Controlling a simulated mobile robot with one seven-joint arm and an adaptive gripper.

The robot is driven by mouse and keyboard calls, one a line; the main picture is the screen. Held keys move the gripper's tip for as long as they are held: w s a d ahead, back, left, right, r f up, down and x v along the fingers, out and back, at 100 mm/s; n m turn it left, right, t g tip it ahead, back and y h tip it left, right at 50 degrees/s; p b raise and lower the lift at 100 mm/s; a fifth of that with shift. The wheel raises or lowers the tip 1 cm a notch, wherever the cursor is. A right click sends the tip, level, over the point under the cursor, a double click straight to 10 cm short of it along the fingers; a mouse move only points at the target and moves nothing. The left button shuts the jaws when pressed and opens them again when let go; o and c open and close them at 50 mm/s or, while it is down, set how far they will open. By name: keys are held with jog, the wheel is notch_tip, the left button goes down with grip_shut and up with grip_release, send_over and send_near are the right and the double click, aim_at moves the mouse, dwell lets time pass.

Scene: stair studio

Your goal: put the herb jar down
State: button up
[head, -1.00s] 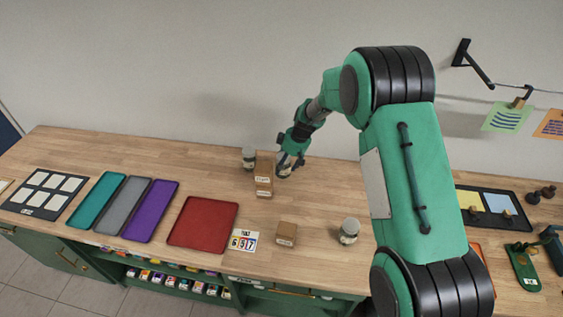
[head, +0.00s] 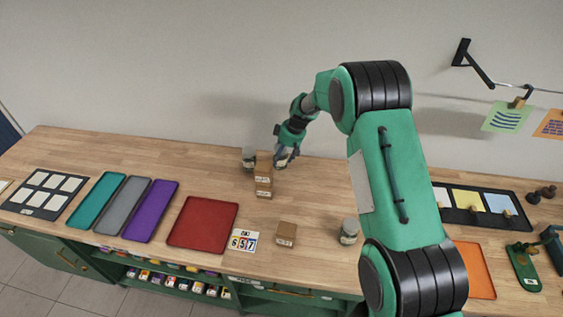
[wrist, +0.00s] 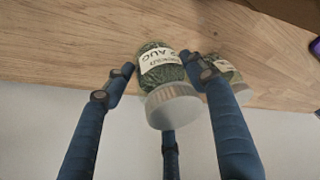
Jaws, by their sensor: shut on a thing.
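My gripper (head: 284,156) is shut on the herb jar (wrist: 160,68), near the back of the wooden counter. In the wrist view the jar has green contents, a pale label reading "AUG" upside down and a grey-white lid. Two blue fingers flank it and a third shows behind the lid. In the head view the herb jar (head: 281,162) is small and partly covered by the fingers. I cannot tell whether its base touches the counter. A second jar (wrist: 225,72) stands beside it in the wrist view, partly behind a finger.
Small brown boxes (head: 264,181) lie just left of my gripper, with a grey-lidded jar (head: 248,158) beyond them. Another box (head: 286,233) and jar (head: 349,231) stand nearer the front. A red tray (head: 203,222) lies left. The counter (head: 315,195) right of the boxes is clear.

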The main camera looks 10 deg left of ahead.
aim_at(281, 161)
jog(key=shift+f, duration=1.6)
jog(key=shift+f+b, duration=0.15)
jog(key=shift+b, duration=0.15)
jog(key=o, duration=1.4)
jog(key=p+v, duration=0.1)
jog(key=v, duration=1.1)
